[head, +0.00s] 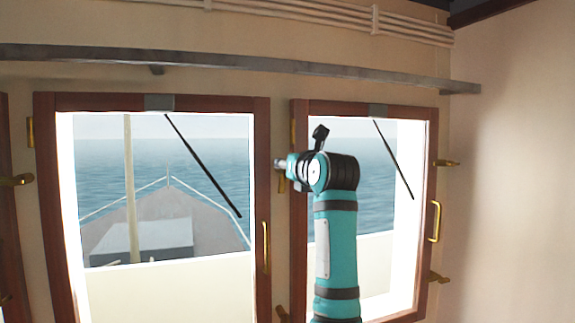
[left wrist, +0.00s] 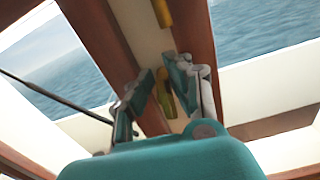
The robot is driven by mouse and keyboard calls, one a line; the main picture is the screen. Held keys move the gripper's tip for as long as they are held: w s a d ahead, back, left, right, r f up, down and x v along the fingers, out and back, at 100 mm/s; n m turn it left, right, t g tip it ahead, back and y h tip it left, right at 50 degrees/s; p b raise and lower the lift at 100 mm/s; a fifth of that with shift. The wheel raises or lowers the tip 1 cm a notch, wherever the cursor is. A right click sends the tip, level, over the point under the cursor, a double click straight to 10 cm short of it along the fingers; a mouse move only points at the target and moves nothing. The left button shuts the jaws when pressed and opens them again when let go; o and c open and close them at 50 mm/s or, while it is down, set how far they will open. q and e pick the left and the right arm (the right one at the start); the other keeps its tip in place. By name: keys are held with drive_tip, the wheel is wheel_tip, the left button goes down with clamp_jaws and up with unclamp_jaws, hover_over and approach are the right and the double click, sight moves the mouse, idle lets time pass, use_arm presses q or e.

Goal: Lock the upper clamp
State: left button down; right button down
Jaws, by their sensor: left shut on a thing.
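The upper clamp between the two windows is a small brass fitting, partly hidden by my left gripper (head: 281,164) in the head view. In the left wrist view the brass clamp (left wrist: 166,100) sits between the fingertips of my left gripper (left wrist: 163,88), on the pale wall strip between two brown frames. The gripper is shut on it. My teal left arm stands in front of the right window (head: 375,230). The exact angle of the clamp is hard to tell. My right gripper is not in view.
More brass clamps are at the right window's upper right (head: 447,162) and lower right (head: 437,277). Brass handles are on the right window (head: 434,222) and the left window (head: 265,247). A grey rail (head: 250,62) runs above both windows.

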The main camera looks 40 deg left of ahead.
use_arm(q)
drive_tip(key=shift+w+d+f+m+b, duration=0.25)
drive_tip(key=shift+m+b, duration=0.95)
drive_tip(key=shift+m, duration=1.65)
drive_tip(key=shift+w+d+f+m+b, duration=0.1)
drive_tip(key=shift+w+f+m+b, duration=0.25)
drive_tip(key=shift+m+b, duration=1.7)
drive_tip(key=shift+w+d+f+m+b, duration=0.1)
drive_tip(key=shift+w+f+m+b, duration=0.2)
drive_tip(key=shift+m, duration=3.4)
drive_tip(key=shift+s+f, duration=0.1)
drive_tip(key=c, duration=1.2)
unclamp_jaws()
drive_tip(key=shift+c, duration=0.2)
drive_tip(key=v, duration=1.2)
